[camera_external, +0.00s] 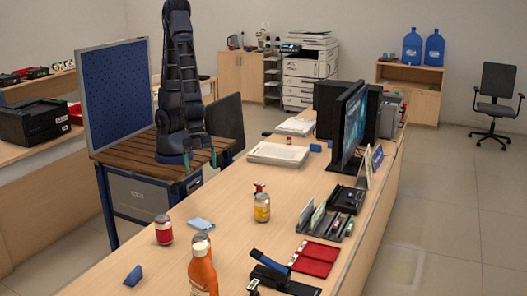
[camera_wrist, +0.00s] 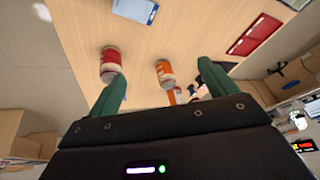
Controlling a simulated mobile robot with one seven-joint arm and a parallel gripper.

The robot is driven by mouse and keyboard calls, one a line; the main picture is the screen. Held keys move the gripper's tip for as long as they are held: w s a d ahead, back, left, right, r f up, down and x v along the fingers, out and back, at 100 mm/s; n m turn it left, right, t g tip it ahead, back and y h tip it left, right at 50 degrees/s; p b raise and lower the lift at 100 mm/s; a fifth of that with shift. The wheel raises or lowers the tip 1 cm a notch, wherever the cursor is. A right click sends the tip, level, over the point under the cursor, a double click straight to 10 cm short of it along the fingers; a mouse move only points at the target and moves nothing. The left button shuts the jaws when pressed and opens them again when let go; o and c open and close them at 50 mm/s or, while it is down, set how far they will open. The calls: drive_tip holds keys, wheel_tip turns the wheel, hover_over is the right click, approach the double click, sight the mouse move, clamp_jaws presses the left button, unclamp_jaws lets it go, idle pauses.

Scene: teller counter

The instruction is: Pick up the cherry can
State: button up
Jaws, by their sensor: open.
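A red can with a pale label band (camera_external: 163,229), which looks like the cherry can, stands upright at the left edge of the long wooden counter (camera_external: 235,240). Its lettering is too small to read. In the wrist view a red can (camera_wrist: 110,62) shows just beyond the left fingertip, apart from it. My gripper (camera_external: 200,159) hangs low in front of my folded arm, beyond the counter's left edge and well away from the can. Its green fingers are spread, open and empty, in the wrist view (camera_wrist: 162,72).
A stapler (camera_external: 275,275), red folder (camera_external: 315,258) and monitor (camera_external: 350,125) stand farther right.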

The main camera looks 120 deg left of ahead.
sight(163, 216)
drive_tip(key=shift+s+d+f+m+g+h, duration=0.5)
drive_tip(key=shift+s+d+f, duration=0.55)
drive_tip(key=shift+d+f, duration=1.5)
drive_tip(key=shift+s+d+f+m+g+h, duration=0.45)
drive_tip(key=shift+s+d+f, duration=1.05)
drive_tip(key=shift+d, duration=1.7)
drive_tip(key=shift+s+d+f+m+g+h, duration=0.25)
drive_tip(key=shift+s+d+f+m+h, duration=0.35)
drive_tip(key=shift+d+f, duration=2.15)
drive_tip(key=shift+x, duration=2.7)
drive_tip(key=shift+w+a, duration=0.1)
drive_tip(key=shift+w, duration=0.05)
drive_tip(key=c, duration=1.3)
wheel_tip(163, 216, up, 20)
drive_tip(key=shift+r, duration=0.1)
